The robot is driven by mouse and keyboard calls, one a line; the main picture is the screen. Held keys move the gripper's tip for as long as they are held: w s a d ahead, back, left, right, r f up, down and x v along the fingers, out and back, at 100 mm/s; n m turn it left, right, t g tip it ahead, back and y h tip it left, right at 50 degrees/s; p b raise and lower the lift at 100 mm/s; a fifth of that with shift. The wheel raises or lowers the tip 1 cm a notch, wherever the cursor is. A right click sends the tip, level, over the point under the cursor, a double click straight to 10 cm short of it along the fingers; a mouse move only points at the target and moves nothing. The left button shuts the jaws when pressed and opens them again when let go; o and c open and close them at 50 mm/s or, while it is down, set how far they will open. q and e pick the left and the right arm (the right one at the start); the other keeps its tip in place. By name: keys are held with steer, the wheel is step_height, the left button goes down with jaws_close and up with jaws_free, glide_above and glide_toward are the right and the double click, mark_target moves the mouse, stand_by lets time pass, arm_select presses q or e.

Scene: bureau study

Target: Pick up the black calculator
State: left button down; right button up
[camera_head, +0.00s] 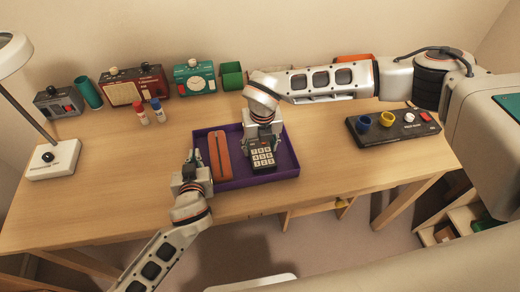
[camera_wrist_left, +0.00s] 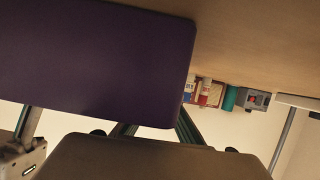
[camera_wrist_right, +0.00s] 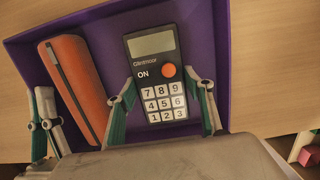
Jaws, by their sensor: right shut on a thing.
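The black calculator (camera_head: 263,155) has a grey screen, an orange button and white keys. It shows face up in the right wrist view (camera_wrist_right: 152,75), at the right side of the purple tray (camera_head: 288,171). My right gripper (camera_head: 262,146) is over it from above, its teal fingers (camera_wrist_right: 166,106) against the two long sides, shut on the calculator. Whether the calculator is clear of the tray floor I cannot tell. My left gripper (camera_head: 199,170) is at the tray's left edge; the tray (camera_wrist_left: 90,60) hides its fingertips in the left wrist view.
An orange-brown case (camera_head: 219,156) lies in the tray, left of the calculator. A black panel with coloured knobs (camera_head: 391,131) stands at the right. Radios (camera_head: 134,87), cups and small bottles line the back. A lamp (camera_head: 52,160) stands at the left. The left middle tabletop is clear.

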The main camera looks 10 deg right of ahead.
mark_target(260, 149)
step_height(260, 149, up, 10)
stand_by(0.6)
arm_select(q)
steer(key=c, duration=2.2)
jaws_free()
steer(key=v, duration=1.2)
steer(key=shift+r, duration=0.1)
steer(key=shift+s, duration=0.1)
